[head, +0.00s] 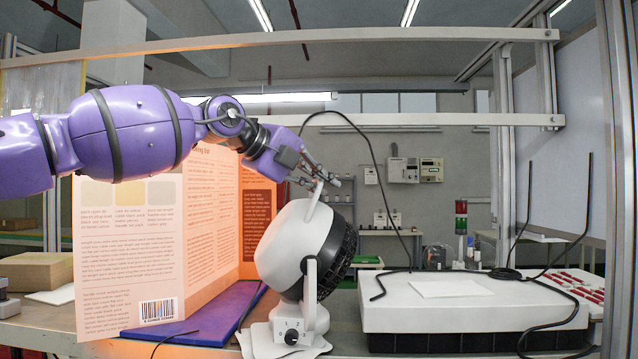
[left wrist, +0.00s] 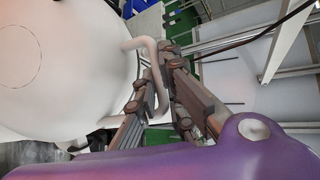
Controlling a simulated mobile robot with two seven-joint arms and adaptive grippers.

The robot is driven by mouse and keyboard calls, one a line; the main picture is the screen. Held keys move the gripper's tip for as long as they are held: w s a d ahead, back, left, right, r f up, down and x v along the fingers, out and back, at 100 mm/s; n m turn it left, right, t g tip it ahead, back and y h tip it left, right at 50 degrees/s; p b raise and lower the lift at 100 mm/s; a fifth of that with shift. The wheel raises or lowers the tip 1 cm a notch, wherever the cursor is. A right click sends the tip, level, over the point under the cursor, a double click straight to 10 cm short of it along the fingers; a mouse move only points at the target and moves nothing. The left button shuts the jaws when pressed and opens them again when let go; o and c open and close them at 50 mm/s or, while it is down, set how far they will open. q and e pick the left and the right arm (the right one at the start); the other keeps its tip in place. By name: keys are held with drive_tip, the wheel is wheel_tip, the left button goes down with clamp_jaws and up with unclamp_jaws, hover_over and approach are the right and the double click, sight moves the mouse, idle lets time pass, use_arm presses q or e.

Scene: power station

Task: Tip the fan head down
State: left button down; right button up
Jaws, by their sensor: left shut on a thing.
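The white fan head (head: 293,243), with a dark grille on its right side, stands on a white stand with a control knob (head: 291,336). Its grille faces right and slightly down. A thin white handle (head: 314,201) rises from the top of the head. My left gripper (head: 320,181) is at the top of this handle and shut on it. In the left wrist view the fan head (left wrist: 60,60) fills the left side, and the curved handle (left wrist: 157,75) runs between the gripper's fingers (left wrist: 155,88). My right gripper is not in view.
A tall printed folding board (head: 130,240) stands behind my left arm, on a blue folder (head: 205,318). A white box (head: 470,303) with cables and a white sheet lies right of the fan. Metal frame bars (head: 440,119) cross above. A red-green signal lamp (head: 461,217) stands behind.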

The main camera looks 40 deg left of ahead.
use_arm(q)
drive_tip(key=shift+r, duration=0.1)
idle(0.3)
drive_tip(key=c, duration=2.3)
unclamp_jaws()
drive_tip(key=shift+o, duration=0.9)
drive_tip(key=shift+w+d, duration=0.1)
drive_tip(key=v, duration=1.2)
